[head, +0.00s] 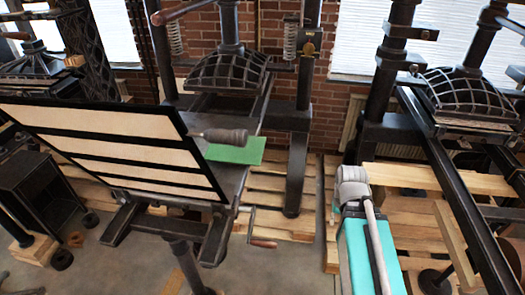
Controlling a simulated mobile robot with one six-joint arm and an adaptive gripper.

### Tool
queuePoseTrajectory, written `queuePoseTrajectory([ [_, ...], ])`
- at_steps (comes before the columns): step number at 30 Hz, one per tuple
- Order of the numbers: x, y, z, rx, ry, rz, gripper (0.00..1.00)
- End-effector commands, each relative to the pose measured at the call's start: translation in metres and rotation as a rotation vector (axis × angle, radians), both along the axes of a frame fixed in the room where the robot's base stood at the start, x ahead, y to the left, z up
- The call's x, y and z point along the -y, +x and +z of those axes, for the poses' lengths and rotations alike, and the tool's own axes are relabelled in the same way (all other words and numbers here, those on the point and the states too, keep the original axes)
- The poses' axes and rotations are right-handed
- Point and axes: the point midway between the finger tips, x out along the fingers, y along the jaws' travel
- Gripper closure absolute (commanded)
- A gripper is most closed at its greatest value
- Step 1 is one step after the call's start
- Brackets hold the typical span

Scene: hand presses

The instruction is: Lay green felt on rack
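A flat green sheet, seemingly the green felt (236,150), lies on the dark bed of the middle press. Its left part is hidden behind a large tilted panel and a dark round handle. This tilted panel (110,148) has a black frame and pale strips with dark bars between them. I cannot tell whether it is the rack; nothing else in view is clearly a rack. My gripper is not in view. A white and teal part with a pale rod at the lower middle right seems to be mine, well to the right of the green sheet.
The middle press (229,72) has a domed, ribbed platen above its bed. Another press (465,95) stands at the right, its long rails running toward me. A crank handle (262,243) sticks out below the middle bed. A dark open stand (38,190) is at left.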

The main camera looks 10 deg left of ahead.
Motion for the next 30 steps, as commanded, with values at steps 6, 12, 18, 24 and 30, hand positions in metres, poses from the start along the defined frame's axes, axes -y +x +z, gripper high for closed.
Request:
queuePoseTrajectory([
  [6, 0.000, 0.000, 0.000, 0.000, 0.001, 0.000, 0.73],
  [12, -0.007, 0.009, -0.006, 0.000, 0.041, -0.001, 0.73],
  [18, -0.045, 0.034, -0.019, 0.000, 0.182, -0.007, 0.73],
  [24, -0.084, 0.075, -0.030, 0.002, 0.420, -0.012, 0.73],
  [30, -0.122, 0.120, -0.029, 0.006, 0.689, -0.019, 0.73],
])
